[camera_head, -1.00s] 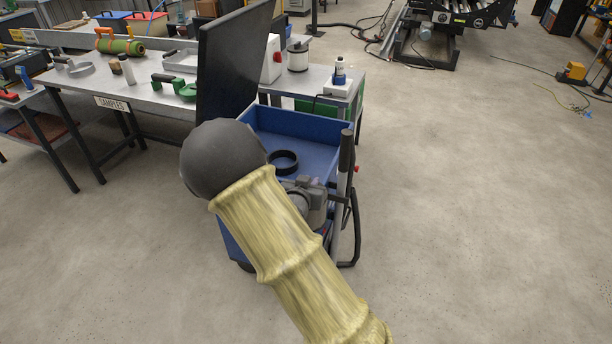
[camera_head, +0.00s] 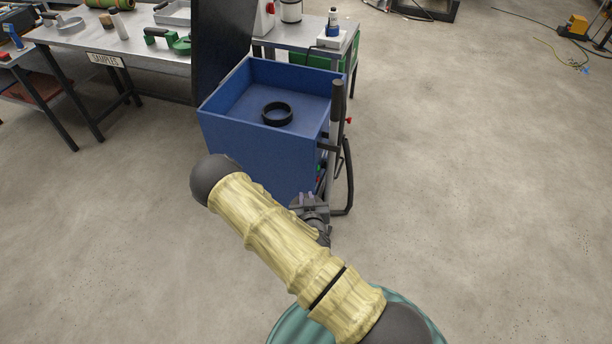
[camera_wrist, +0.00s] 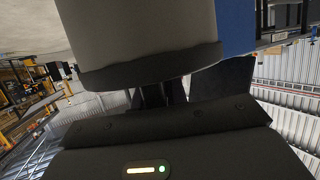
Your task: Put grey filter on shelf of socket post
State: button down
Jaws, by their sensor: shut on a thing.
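In the wrist view, a grey, wide-bodied thing with a dark rim, which looks like the grey filter (camera_wrist: 140,35), fills the top of the picture. My gripper (camera_wrist: 160,97) is shut on it; the dark fingers meet its rim. In the head view my gripper (camera_head: 312,203) is in front of the blue cart's near side, low and partly behind my arm. The filter cannot be made out there. I cannot identify the socket post or its shelf in either view.
A blue cart (camera_head: 225,130) has an open top tray with a black ring (camera_head: 277,114) in it. A dark upright handle (camera_head: 337,105) stands at its right side. Benches (camera_head: 90,50) with tools stand behind.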

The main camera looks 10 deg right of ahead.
jog(key=s+p, duration=0.1)
jog(key=s+y+p, duration=0.1)
jog(key=p, duration=0.1)
jog(key=s+n+p, duration=0.1)
jog(key=shift+s+d, duration=0.25)
jog(key=shift+d, duration=0.05)
jog(key=shift+s+a+f+n+y+p, duration=0.1)
jog(key=shift+s+f+n+y+p, duration=0.1)
jog(key=shift+s+p, duration=0.15)
jog(key=shift+s+a+f+n+y+p, duration=0.1)
jog(key=shift+s+y+p, duration=0.1)
jog(key=shift+s+p, duration=0.1)
jog(key=shift+s, duration=0.1)
jog(key=shift+d+f, duration=0.15)
jog(key=shift+d, duration=0.25)
